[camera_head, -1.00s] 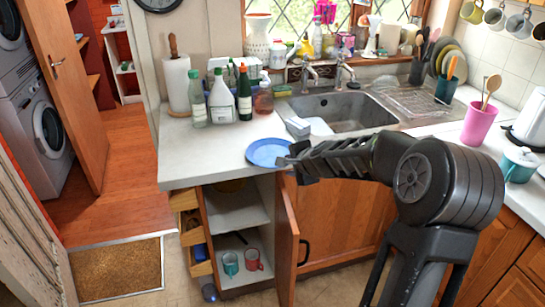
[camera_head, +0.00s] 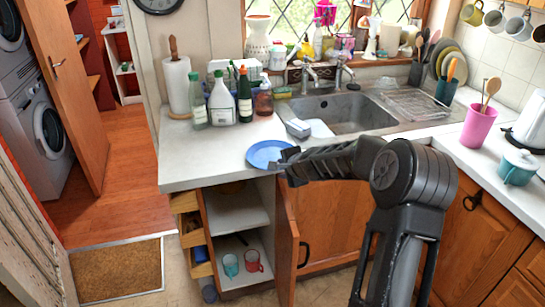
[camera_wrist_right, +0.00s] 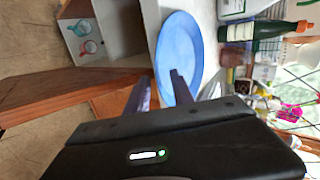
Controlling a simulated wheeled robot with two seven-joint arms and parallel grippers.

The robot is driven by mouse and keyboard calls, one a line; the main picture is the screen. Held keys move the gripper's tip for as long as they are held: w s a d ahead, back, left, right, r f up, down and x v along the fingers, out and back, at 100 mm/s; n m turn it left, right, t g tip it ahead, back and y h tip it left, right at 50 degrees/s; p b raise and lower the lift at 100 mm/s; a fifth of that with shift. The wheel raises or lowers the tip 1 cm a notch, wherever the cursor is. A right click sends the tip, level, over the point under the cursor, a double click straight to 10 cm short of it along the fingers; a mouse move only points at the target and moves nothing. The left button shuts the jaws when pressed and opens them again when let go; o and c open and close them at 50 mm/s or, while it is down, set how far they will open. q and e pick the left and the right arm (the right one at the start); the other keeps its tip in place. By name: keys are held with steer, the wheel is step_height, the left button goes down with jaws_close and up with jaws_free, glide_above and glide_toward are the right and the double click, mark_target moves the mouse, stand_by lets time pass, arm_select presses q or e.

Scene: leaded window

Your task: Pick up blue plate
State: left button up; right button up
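The blue plate (camera_head: 265,153) lies on the white counter near its front edge, left of the sink. It also shows in the right wrist view (camera_wrist_right: 180,45), partly hidden by my gripper. My right gripper (camera_head: 286,166) is at the plate's right front rim in the head view. In the right wrist view its fingers (camera_wrist_right: 160,88) are apart, one over the plate's surface and one outside its near edge. The rim shows between them; I cannot tell whether they touch it. My left gripper is not in view.
Several bottles (camera_head: 221,100) stand on the counter behind the plate. The sink (camera_head: 345,113) is to the right. Below, a cabinet door (camera_head: 287,240) stands open beside shelves with two mugs. A pink utensil cup (camera_head: 478,126) and a teal pot (camera_head: 518,167) stand farther right.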

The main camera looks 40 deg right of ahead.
steer(key=shift+c, duration=0.2)
stand_by(0.4)
jaws_close()
stand_by(1.2)
